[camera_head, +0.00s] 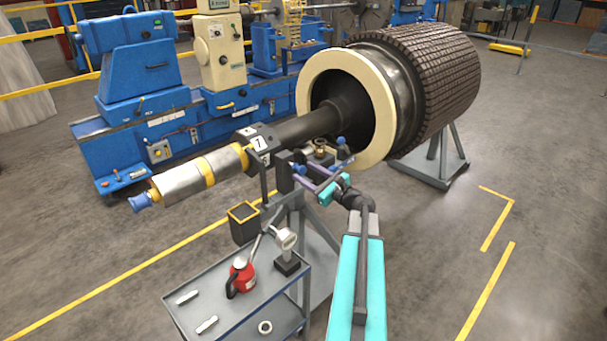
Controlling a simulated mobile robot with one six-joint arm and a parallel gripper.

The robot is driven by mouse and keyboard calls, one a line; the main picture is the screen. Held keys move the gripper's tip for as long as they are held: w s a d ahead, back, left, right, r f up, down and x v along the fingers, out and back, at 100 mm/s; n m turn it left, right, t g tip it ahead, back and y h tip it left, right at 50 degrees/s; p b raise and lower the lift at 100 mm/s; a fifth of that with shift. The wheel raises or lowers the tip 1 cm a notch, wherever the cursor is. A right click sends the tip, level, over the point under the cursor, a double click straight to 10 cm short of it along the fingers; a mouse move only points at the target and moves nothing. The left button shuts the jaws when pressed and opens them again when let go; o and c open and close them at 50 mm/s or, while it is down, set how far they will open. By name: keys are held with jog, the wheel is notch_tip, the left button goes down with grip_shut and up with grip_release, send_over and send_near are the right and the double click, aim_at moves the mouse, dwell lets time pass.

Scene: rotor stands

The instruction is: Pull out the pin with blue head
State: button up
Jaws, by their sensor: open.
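A small blue head (340,141) shows at the right side of the stand top, under the rotor shaft. A second small blue head (299,169) shows at the left of the same stand top. I cannot tell how far either pin sits in its hole. My gripper (316,177) is open at the end of my turquoise arm, close in front of the stand top. It lies between and slightly below the two blue heads. The view is too small to tell whether it touches one. The stand (290,195) is partly hidden by my arm.
The rotor shaft (308,128) runs above the gripper to a cream ring (387,105). A tool cart (262,312) with a red can (241,276) and loose parts stands below left. A blue machine (135,85) stands behind. The right floor is clear.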

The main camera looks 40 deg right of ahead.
jog(key=s+b, duration=0.3)
jog(key=s, duration=0.8)
jog(key=shift+s, duration=0.35)
